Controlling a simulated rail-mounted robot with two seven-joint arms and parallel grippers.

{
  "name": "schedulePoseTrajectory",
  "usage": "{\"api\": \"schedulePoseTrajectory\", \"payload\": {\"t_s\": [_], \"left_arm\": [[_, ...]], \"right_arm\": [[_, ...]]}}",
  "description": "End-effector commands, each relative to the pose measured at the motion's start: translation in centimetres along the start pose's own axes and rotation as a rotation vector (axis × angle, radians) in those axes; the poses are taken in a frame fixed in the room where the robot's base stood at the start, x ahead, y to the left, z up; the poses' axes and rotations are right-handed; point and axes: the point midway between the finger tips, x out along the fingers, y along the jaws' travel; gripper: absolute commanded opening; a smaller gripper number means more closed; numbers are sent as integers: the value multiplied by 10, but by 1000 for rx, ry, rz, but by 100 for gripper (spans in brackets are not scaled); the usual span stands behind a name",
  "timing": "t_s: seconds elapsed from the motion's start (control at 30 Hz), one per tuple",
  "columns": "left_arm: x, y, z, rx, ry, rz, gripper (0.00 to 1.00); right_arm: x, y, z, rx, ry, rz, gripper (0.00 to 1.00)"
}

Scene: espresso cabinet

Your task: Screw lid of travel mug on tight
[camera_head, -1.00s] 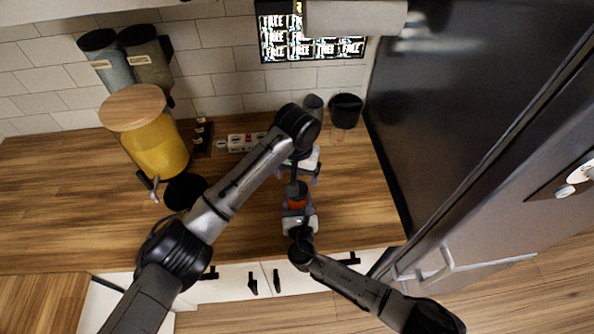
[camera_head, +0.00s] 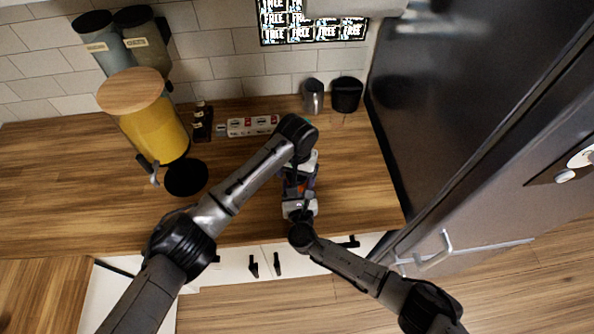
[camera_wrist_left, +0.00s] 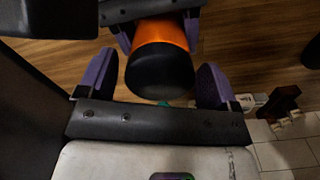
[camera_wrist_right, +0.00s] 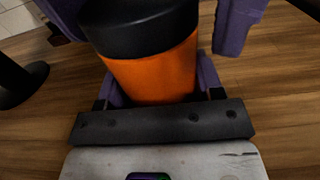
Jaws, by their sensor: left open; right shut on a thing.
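The travel mug has an orange body (camera_wrist_right: 155,75) and a black lid (camera_wrist_right: 140,28) seated on top, whose tightness I cannot judge. In the head view the mug (camera_head: 301,187) is largely covered by my grippers. My right gripper (camera_wrist_right: 160,88) is shut on the orange body. My left gripper (camera_head: 303,166) is open. In the left wrist view its purple fingers (camera_wrist_left: 153,82) stand on either side of the lid (camera_wrist_left: 160,72), with a visible gap to each side. The orange body (camera_wrist_left: 163,33) shows beyond the lid, between the right gripper's fingers.
A wooden-lidded yellow dispenser (camera_head: 152,125) stands at the left of the counter (camera_head: 60,200), with a black disc (camera_head: 186,177) by it. A power strip (camera_head: 252,125), a grey cup (camera_head: 313,96) and a black cup (camera_head: 346,94) are along the back. A dark fridge (camera_head: 470,110) bounds the right.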

Motion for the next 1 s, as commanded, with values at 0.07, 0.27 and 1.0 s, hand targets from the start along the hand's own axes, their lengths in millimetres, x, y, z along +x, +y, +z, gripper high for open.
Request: {"api": "schedulePoseTrajectory", "payload": {"t_s": [0.07, 0.27, 1.0], "left_arm": [[0, 0, 0, 0, 0, 0, 84], [0, 0, 0, 0, 0, 0, 65], [0, 0, 0, 292, -1, 0, 36]], "right_arm": [[0, 0, 0, 0, 0, 0, 0], [0, 0, 0, 0, 0, 0, 0], [0, 0, 0, 0, 0, 0, 0]]}}
